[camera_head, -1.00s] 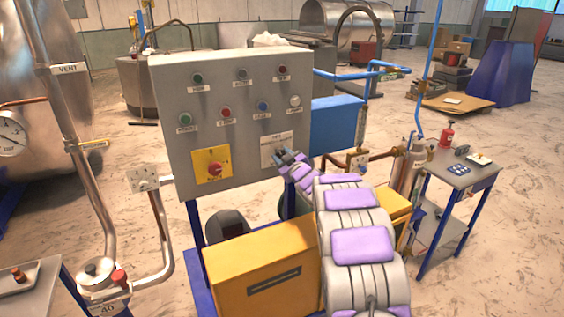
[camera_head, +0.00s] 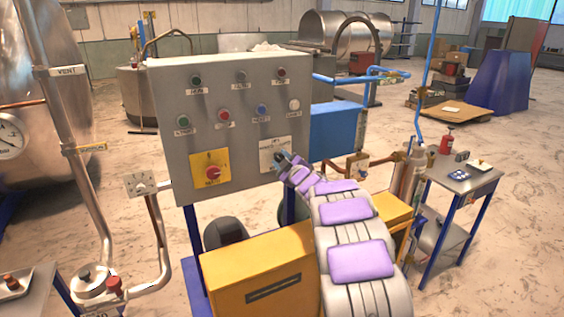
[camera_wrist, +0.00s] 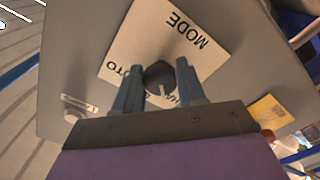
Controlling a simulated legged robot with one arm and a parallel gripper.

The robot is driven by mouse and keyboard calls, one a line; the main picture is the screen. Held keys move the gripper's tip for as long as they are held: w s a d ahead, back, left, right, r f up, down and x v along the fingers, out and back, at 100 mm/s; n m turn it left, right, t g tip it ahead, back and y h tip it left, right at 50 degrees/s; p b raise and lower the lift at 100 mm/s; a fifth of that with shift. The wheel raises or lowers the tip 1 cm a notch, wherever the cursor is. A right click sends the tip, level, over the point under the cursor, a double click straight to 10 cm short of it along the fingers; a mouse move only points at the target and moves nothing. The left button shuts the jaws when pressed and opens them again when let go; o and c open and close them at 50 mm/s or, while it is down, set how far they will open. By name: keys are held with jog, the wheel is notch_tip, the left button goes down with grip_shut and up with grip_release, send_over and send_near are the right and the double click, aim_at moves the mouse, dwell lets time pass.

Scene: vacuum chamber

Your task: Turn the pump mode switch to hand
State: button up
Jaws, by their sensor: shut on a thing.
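The pump mode switch (camera_wrist: 158,76) is a dark round knob on a white plate (camera_wrist: 125,49) lettered MODE, AUTO and HAND, the last partly covered. The plate also shows at the lower right of the grey control panel in the head view (camera_head: 267,157). My gripper (camera_wrist: 159,72) has its two blue-grey fingers on either side of the knob and is shut on it. A light pointer mark on the knob faces the HAND lettering, near the right finger. In the head view my gripper (camera_head: 282,158) is at the plate and hides the knob.
The panel (camera_head: 225,135) carries several buttons above and a red rotary switch (camera_head: 211,173) on a yellow plate at lower left. A yellow pump housing (camera_head: 258,270) stands below. A blue box (camera_head: 335,128) and pipes are at right, beside a small table (camera_head: 465,177).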

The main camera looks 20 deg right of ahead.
jog(key=o, duration=1.1)
jog(key=shift+c, duration=0.2)
jog(key=shift+s, duration=0.1)
jog(key=s+p, duration=0.2)
jog(key=s, duration=1.5)
jog(key=shift+d, duration=0.3)
jog(key=shift+f, duration=0.1)
